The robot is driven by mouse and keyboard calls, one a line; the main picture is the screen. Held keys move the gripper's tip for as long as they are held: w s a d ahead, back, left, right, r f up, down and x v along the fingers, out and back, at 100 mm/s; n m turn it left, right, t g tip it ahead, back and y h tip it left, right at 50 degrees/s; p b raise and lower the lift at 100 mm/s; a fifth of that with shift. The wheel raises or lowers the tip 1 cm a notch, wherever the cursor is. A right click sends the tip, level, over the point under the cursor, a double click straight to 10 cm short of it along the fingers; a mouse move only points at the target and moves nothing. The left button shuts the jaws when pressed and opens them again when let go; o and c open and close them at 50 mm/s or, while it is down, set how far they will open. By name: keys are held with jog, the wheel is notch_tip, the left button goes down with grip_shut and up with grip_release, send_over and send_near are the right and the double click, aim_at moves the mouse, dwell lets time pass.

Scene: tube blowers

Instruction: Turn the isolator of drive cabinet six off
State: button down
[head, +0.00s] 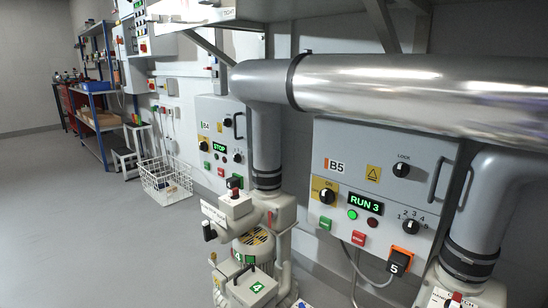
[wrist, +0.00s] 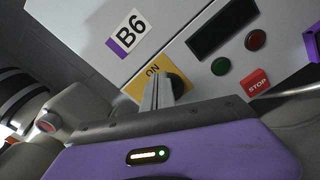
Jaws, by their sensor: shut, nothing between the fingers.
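Drive cabinet six, labelled B6 (wrist: 128,32), fills the upper part of the wrist view, seen tilted. Its isolator has a yellow plate (wrist: 138,88) with the word ON showing. The dark isolator knob (wrist: 179,83) is partly hidden behind my fingers, so I cannot tell its full angle. My gripper (wrist: 162,80) is shut with nothing between the fingers. Its grey fingertips stand in front of the plate, right beside the knob; I cannot tell whether they touch it. Cabinet six and my gripper do not show in the head view.
In the head view, cabinet B5 (head: 325,140) reads RUN 3 and B4 (head: 205,107) reads STOP. A large metal pipe (head: 400,85) crosses above.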

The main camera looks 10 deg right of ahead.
jog(key=v, duration=0.6)
jog(key=shift+r+b, duration=0.4)
jog(key=shift+b, duration=0.05)
dwell(0.4)
